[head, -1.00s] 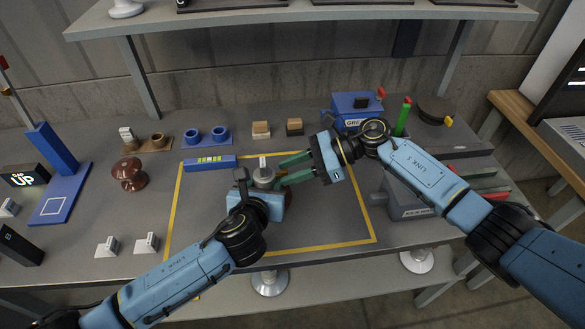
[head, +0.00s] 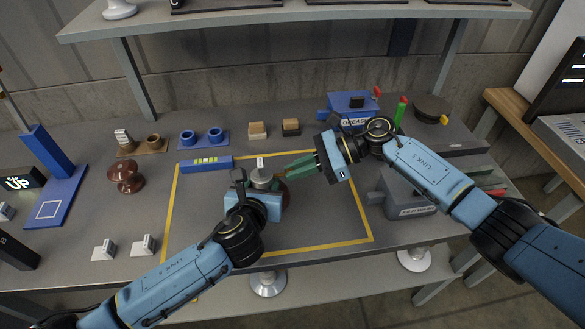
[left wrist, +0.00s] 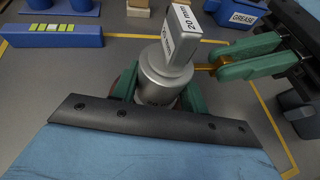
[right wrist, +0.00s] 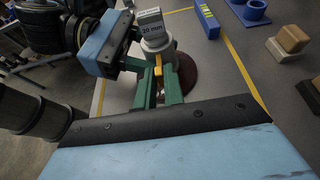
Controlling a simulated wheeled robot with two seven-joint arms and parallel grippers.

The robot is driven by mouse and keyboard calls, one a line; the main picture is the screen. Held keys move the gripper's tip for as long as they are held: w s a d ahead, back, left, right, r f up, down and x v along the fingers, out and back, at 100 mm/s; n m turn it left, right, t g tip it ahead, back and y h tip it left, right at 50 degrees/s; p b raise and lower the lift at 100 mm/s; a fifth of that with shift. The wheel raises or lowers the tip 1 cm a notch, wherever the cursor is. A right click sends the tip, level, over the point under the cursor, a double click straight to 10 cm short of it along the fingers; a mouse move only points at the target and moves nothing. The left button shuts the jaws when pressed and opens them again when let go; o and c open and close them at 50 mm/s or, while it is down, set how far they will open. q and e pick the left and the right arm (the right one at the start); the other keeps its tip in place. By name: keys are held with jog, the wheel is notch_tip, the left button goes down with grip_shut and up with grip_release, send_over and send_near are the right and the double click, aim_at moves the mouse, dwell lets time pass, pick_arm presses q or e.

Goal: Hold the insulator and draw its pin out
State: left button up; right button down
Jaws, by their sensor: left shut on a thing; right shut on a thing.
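The insulator (left wrist: 166,72) has a grey metal cap with a tag reading 20 mm on top and a brown disc (right wrist: 184,76) below. It stands inside the yellow outline. My left gripper (left wrist: 158,92) is shut on its cap, one green finger on each side; it also shows in the head view (head: 262,190). A thin brass-coloured pin (left wrist: 205,67) sticks out sideways from the cap. My right gripper (left wrist: 226,62) is shut on the pin's outer end, with a short length of pin visible between fingertips and cap. In the right wrist view the pin (right wrist: 158,66) lies between the green fingers.
A blue level bar (head: 206,164) lies at the outline's back left. Another brown insulator (head: 126,175) stands to the left. A grey box (head: 408,196) sits right of my right gripper. The blue GREASE box (head: 353,108) is behind it. The outline's front right is clear.

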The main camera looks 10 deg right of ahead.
pick_arm(q)
jog(key=shift+w+a+r, duration=0.1)
jog(key=shift+a, duration=0.1)
pick_arm(e)
jog(key=shift+w+d, duration=0.15)
jog(key=c, duration=1.5)
grip_release()
pick_arm(q)
jog(key=shift+d, duration=0.1)
pick_arm(e)
jog(key=v, duration=1.2)
jog(key=shift+r, duration=0.1)
pick_arm(q)
jog(key=o, duration=1.1)
jog(key=shift+o, duration=0.2)
